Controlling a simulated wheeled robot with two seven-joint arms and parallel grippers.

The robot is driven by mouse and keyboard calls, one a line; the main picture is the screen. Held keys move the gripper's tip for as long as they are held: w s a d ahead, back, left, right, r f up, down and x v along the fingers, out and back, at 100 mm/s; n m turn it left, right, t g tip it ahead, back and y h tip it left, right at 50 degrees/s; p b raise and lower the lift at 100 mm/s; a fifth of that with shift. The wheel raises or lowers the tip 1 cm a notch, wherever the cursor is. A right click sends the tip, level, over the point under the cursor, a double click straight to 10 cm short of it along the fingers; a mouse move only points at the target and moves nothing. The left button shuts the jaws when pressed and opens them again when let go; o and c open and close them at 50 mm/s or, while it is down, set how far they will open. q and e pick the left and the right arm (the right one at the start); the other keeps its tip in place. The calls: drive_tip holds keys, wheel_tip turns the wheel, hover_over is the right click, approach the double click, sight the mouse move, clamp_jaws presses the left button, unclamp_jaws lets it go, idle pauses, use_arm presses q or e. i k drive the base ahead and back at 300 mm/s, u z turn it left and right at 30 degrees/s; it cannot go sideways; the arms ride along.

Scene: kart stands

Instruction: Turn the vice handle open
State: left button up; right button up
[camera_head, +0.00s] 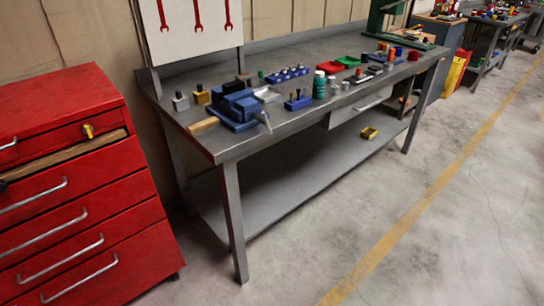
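A blue bench vice (237,106) stands near the left front corner of the grey metal workbench (262,141). Its metal handle (265,120) sticks out at the front right of the vice, at the bench's front edge, and slants downward. How far the jaws are apart is too small to tell. Neither of my grippers shows in the head view.
A red drawer cabinet (80,215) stands at the left, apart from the bench. A wooden-handled tool (203,126) lies left of the vice; a green bottle (319,85) and small parts stand to its right. The floor (420,220) in front is clear.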

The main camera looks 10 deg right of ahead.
sight(264, 120)
drive_tip(key=u, duration=1.05)
drive_tip(key=i, duration=0.8)
drive_tip(key=z, duration=0.4)
